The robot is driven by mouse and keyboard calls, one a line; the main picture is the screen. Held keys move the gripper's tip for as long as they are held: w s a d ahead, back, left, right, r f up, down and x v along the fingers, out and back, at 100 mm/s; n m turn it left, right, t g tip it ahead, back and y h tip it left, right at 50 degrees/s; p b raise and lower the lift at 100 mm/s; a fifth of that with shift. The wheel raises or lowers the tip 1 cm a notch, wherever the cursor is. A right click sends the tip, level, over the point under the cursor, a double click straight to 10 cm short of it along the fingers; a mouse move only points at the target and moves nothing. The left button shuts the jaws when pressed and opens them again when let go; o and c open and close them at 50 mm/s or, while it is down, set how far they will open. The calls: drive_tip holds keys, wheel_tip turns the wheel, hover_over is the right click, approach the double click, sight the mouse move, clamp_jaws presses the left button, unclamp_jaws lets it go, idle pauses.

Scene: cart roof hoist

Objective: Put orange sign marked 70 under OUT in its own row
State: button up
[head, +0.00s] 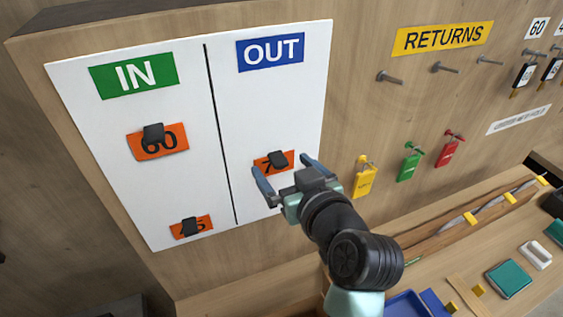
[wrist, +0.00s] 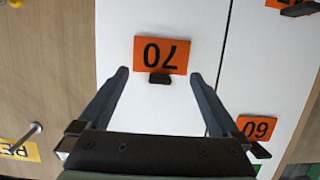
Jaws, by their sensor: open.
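The orange sign marked 70 (head: 261,165) is on the white board (head: 188,100) under the blue OUT label (head: 270,52), held by a dark magnet clip. It also shows upside down in the wrist view (wrist: 161,50), looking nearly level. Its height lies between the orange 60 sign (head: 172,154) and a lower orange sign (head: 178,230), both under the green IN label (head: 134,76). My gripper (head: 279,163) is open in front of the 70 sign. In the wrist view its fingertips (wrist: 159,76) are apart, with the sign beyond them and nothing between them.
A black line divides the board's columns. Right of it are the yellow RETURNS label (head: 443,38) with pegs, and yellow (head: 364,182), green (head: 409,165) and red (head: 448,151) tags. A shelf below holds a teal block (head: 508,279). The OUT column is otherwise clear.

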drive_tip(key=shift+s+d, duration=0.35)
drive_tip(key=shift+s, duration=0.5)
drive_tip(key=shift+s+d, duration=0.3)
drive_tip(key=shift+s, duration=0.55)
drive_tip(key=shift+s+d, duration=0.35)
drive_tip(key=shift+s, duration=0.5)
drive_tip(key=b+v, duration=0.3)
drive_tip(key=v, duration=1)
drive_tip(key=w+a+r+m+t+h+b, duration=0.1)
drive_tip(key=w+r+m+t+h, duration=0.2)
drive_tip(key=r, duration=0.4)
drive_tip(key=w+a+r+t+h+b, duration=0.1)
drive_tip(key=w+r+t, duration=0.3)
drive_tip(key=r, duration=0.4)
drive_tip(key=s+a+r+t+h, duration=0.1)
drive_tip(key=s+a+r+t, duration=0.1)
drive_tip(key=r, duration=0.5)
drive_tip(key=s+a+r+m+t, duration=0.1)
drive_tip(key=s+a+r+t, duration=0.2)
drive_tip(key=r+t, duration=0.2)
wheel_tip(320, 180, up, 3)
drive_tip(key=shift+r+m+h, duration=0.1)
drive_tip(key=shift+m+h, duration=0.2)
drive_tip(key=shift+h, duration=0.1)
